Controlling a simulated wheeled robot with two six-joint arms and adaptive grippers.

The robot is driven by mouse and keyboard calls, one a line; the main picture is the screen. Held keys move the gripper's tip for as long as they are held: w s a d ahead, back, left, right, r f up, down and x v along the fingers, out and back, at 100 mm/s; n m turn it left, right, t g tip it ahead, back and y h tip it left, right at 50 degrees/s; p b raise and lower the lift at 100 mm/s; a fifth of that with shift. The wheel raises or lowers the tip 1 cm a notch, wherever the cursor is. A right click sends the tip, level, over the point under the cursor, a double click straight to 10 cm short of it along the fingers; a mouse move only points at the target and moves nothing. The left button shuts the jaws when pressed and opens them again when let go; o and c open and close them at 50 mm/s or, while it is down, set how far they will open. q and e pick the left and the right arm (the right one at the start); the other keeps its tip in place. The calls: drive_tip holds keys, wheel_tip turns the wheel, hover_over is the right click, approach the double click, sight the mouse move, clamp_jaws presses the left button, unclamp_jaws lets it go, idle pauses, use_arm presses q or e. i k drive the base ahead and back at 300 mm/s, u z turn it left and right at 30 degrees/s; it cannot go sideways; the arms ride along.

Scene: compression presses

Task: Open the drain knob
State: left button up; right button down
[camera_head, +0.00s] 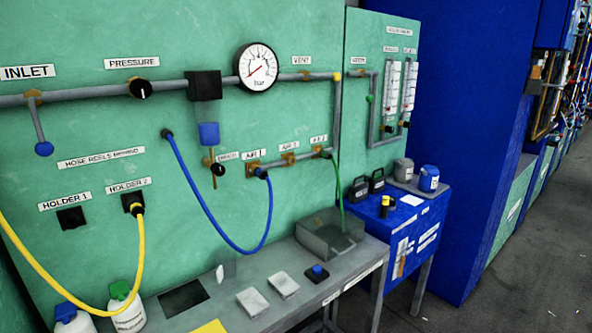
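The drain knob (218,170) is a small black knob on a brass fitting below the blue-bottomed filter bowl (209,134). A small label (228,156), too blurred to read surely, sits just right of it. The knob's turn position is too small to tell. A thin brass outlet (214,183) hangs down beside it. Neither of my grippers shows in the head view, and nothing touches the knob.
A blue hose (190,180) loops just below the knob to the AIR 1 port. A yellow hose (138,245) hangs at left. A blue cart (424,222) stands right.

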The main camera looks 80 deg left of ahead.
sight(218, 169)
drive_tip(key=z, duration=0.2)
drive_tip(key=k, duration=0.85)
drive_tip(key=u, duration=1.4)
